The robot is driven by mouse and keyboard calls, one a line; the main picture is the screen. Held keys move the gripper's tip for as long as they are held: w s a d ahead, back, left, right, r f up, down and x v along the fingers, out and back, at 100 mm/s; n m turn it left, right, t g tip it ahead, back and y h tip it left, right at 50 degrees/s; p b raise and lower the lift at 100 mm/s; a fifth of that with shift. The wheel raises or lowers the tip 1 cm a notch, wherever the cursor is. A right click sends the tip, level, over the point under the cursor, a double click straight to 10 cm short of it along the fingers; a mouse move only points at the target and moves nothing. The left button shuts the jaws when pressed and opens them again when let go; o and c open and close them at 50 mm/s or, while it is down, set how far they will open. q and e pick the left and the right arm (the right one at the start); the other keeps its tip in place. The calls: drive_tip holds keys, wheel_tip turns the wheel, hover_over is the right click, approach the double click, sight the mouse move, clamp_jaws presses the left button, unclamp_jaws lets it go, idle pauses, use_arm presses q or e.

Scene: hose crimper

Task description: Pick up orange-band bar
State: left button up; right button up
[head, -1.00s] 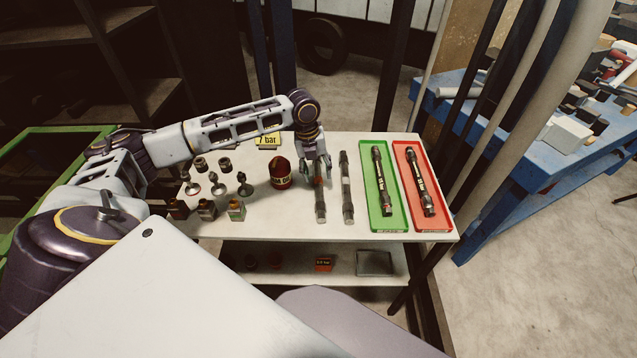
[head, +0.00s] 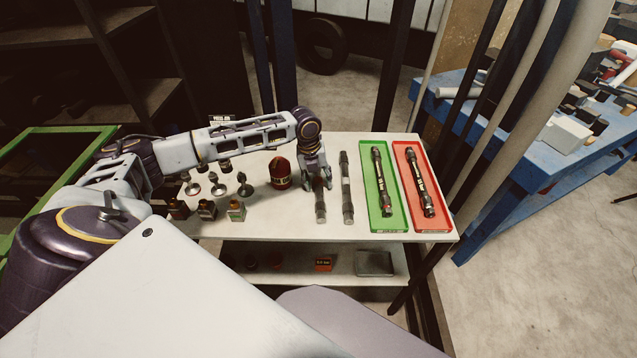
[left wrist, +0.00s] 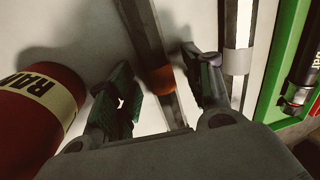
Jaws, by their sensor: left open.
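The orange-band bar (head: 320,207) lies lengthwise on the white table. Its orange band (left wrist: 158,79) shows in the left wrist view but is hidden by the gripper in the head view. My left gripper (head: 318,184) is open over the bar's middle, pointing down. In the left wrist view my left gripper (left wrist: 161,92) has one finger on each side of the bar, with gaps visible. A second bar with a pale band (head: 347,188) lies parallel on the right; it also shows in the left wrist view (left wrist: 237,60). My right gripper is out of view.
A green tray (head: 383,225) and a red tray (head: 432,224), each holding a dark hose, lie to the right. Several small fittings stand at the table's left. The front strip of the table is clear.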

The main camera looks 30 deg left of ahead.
use_arm(q)
drive_tip(key=shift+c, duration=0.4)
clamp_jaws()
